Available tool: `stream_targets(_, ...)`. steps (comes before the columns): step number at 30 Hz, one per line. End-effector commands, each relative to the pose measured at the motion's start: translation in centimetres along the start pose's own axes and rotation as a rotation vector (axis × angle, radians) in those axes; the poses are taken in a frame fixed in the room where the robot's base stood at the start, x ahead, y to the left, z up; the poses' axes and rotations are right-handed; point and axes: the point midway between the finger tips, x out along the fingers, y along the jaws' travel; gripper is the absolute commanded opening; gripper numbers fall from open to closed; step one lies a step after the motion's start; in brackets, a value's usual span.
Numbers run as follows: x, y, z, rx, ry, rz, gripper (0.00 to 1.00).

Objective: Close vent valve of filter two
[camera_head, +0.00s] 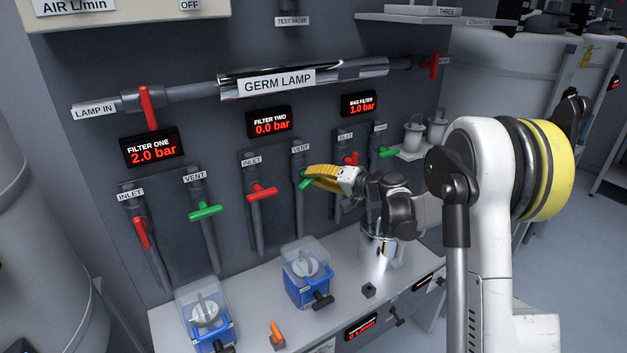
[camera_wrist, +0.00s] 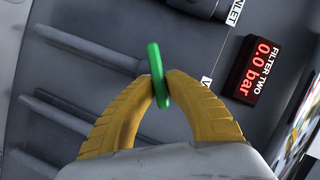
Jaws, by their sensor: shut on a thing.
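The filter two vent valve has a green handle (camera_head: 304,184) on a vertical grey pipe below its VENT label (camera_head: 300,149). My gripper (camera_head: 312,174) comes from the right and its yellow fingers are shut on this handle. In the wrist view the fingertips (camera_wrist: 160,88) pinch the green handle (camera_wrist: 155,62) from both sides. There the handle looks roughly crosswise to the pipe. In the head view the fingers hide much of it. The FILTER TWO display (camera_head: 271,122) reads 0.0 bar; it also shows in the wrist view (camera_wrist: 257,70).
The filter two inlet's red handle (camera_head: 261,193) lies crosswise just left. The filter one vent's green handle (camera_head: 205,211) is farther left. The bag filter's red handle (camera_head: 352,158) and green handle (camera_head: 388,153) are right. Blue-based units (camera_head: 306,285) and a metal jug (camera_head: 381,247) stand below.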

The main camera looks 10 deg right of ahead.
Motion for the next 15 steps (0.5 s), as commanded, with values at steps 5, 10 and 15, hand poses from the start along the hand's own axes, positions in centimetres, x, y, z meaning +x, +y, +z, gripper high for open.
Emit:
stream_targets(5,0.05,0.49,0.12,0.15,0.001,-0.061,0.0)
stream_targets(10,0.09,0.59,0.17,0.275,0.0,-0.113,0.0)
stream_targets(15,0.1,0.64,0.19,0.372,0.0,-0.154,0.0)
